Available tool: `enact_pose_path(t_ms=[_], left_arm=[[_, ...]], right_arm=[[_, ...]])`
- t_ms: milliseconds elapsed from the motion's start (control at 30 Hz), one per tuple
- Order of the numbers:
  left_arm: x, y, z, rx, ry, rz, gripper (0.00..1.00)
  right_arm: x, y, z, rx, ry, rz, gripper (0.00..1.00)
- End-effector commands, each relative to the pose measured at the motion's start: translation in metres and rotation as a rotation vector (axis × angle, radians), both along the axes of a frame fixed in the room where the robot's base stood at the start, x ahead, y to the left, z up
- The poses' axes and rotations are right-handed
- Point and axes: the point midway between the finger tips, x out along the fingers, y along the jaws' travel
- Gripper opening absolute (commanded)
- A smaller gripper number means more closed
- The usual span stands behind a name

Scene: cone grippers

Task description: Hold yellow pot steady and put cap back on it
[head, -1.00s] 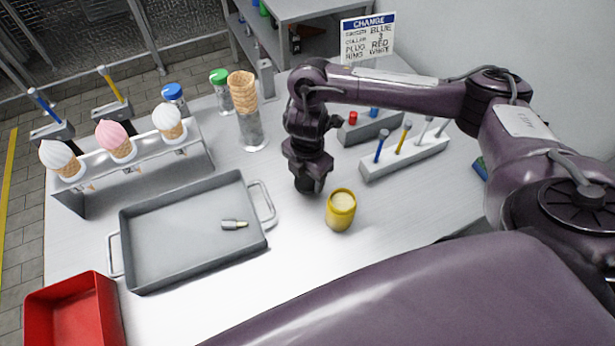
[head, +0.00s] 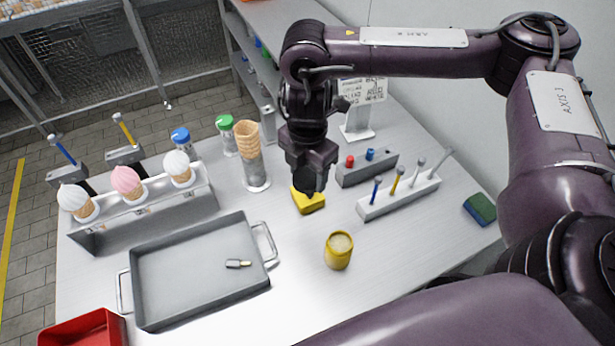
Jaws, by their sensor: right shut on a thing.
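The yellow pot (head: 338,255) stands upright on the table, right of the grey tray, with a pale top and no cap on it. My right gripper (head: 309,188) is behind and left of the pot, pointing down, apart from it. It is shut on a yellow piece (head: 309,205) at its fingertips. The piece looks flat and blocky and may be the cap. The fingers hide part of it, and I cannot tell whether it touches the table. My left gripper is not in view.
The grey tray (head: 145,315) holds a small pale-tipped part. A cone rack (head: 140,218) and cone stack (head: 250,150) stand behind it. Peg blocks (head: 400,195) and a sponge (head: 480,209) are at right. The table around the pot is clear.

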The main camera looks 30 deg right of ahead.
Motion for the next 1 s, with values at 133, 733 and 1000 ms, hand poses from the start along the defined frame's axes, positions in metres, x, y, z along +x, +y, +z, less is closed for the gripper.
enact_pose_path(t_ms=[133, 733, 1000], left_arm=[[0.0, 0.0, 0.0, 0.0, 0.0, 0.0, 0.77], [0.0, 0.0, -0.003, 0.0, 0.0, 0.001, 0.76], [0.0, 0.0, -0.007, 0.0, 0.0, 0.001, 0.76]], right_arm=[[0.0, 0.0, 0.001, 0.0, 0.001, 0.0, 0.35], [0.006, 0.007, 0.01, 0.003, -0.001, -0.412, 0.35], [0.015, 0.017, 0.024, 0.003, 0.0, -1.106, 0.35]])
